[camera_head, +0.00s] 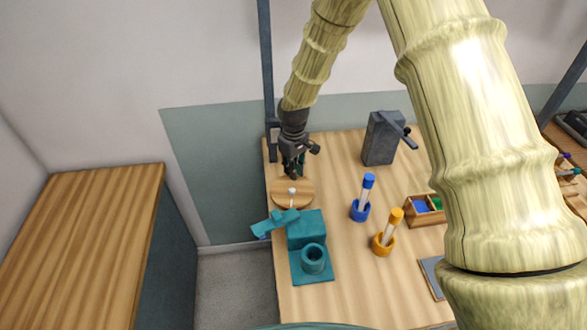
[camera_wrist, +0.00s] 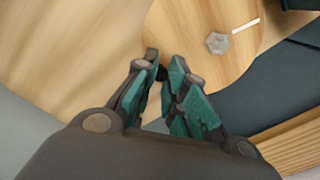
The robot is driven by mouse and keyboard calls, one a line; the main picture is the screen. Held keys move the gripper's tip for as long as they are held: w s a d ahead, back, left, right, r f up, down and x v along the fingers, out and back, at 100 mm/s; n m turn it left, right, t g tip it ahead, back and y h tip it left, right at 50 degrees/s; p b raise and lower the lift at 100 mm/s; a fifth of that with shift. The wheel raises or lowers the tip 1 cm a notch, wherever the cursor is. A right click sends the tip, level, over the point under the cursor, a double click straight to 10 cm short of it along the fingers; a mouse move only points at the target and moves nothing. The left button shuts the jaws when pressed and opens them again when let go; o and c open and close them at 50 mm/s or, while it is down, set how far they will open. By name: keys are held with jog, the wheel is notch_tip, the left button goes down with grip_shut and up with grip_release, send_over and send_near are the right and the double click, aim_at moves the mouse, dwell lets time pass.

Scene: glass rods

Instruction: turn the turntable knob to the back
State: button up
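The turntable (camera_head: 280,197) is a round wooden disc near the table's left edge. It has a pale hub (camera_head: 292,191), which shows as a grey hexagon in the wrist view (camera_wrist: 219,43). A short white line (camera_wrist: 246,25) runs outward from the hub, on the side away from my gripper. My gripper (camera_head: 292,172) is at the disc's back edge, pointing down. In the wrist view, its teal-padded fingertips (camera_wrist: 165,62) close in on a small dark knob (camera_wrist: 162,74) at the disc's rim. The fingers partly hide the knob.
A teal block (camera_head: 306,228) with an arm-like piece (camera_head: 274,223) stands in front of the disc. A teal ring holder (camera_head: 314,262) is nearer. A dark grey box (camera_head: 381,138) stands right of my gripper.

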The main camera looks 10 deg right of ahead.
jog(key=o, duration=0.4)
jog(key=shift+o, duration=0.2)
notch_tip(320, 180, up, 12)
dwell(0.4)
jog(key=shift+r, duration=0.1)
